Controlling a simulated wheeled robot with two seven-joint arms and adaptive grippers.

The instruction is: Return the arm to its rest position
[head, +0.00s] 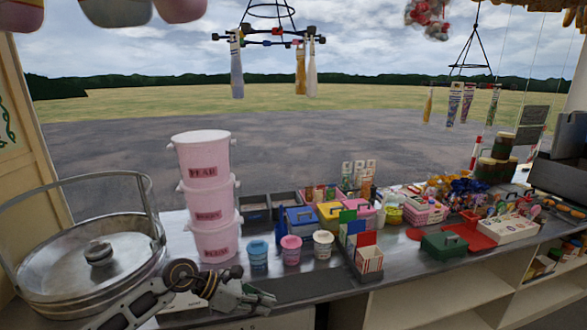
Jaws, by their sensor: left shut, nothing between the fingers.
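My left arm comes in from the lower left. Its gripper (262,299) is low in the picture, close above the front edge of the counter (325,279). It is shut and holds nothing that I can see. The arm passes in front of the round metal lidded pan (60,270). My right arm and gripper do not show.
A stack of pink buckets (208,200) stands behind my gripper. Blue (258,255), pink (291,250) and white (323,244) tubs stand right of it. Boxes and sweets crowd the counter's right side, with a green box (444,245) near the front.

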